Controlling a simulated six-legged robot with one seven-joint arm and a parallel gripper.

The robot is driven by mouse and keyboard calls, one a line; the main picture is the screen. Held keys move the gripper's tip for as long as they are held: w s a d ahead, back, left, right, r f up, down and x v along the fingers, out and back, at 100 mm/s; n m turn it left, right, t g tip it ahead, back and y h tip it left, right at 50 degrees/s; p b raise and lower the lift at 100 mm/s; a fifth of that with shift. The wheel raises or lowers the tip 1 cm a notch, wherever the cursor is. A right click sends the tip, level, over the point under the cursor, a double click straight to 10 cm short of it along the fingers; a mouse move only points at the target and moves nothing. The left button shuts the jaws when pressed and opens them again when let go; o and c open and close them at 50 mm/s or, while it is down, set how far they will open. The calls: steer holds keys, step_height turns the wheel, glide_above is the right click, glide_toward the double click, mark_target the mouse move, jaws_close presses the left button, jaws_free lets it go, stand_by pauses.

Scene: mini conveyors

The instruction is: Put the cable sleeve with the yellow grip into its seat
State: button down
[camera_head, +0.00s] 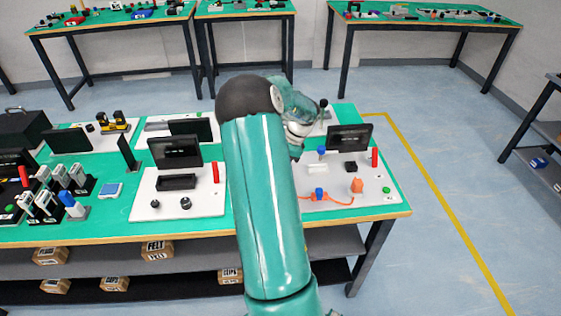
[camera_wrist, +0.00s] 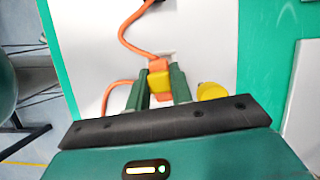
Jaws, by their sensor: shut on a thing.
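In the wrist view my gripper (camera_wrist: 158,72) has its two green fingers closed on the cable sleeve with the yellow grip (camera_wrist: 159,82). Orange shows at the sleeve's top and below its grip. An orange cable (camera_wrist: 128,28) curves up from it, and another stretch runs off to the left. A white board (camera_wrist: 195,22) lies beyond. I cannot tell whether the sleeve touches it, nor make out the seat. A second yellow piece (camera_wrist: 212,91) shows right of the fingers.
Another board with a screen (camera_head: 175,152) stands to the left. Floor right of the table is clear.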

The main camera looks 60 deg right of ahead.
steer(key=shift+f, duration=0.35)
steer(key=c, duration=1.2)
jaws_free()
steer(key=shift+c, duration=0.2)
steer(key=shift+o, duration=0.4)
steer(key=shift+s+d+r, duration=0.1)
steer(key=shift+r, duration=0.1)
steer(key=v, duration=1.3)
steer(key=shift+r, duration=0.15)
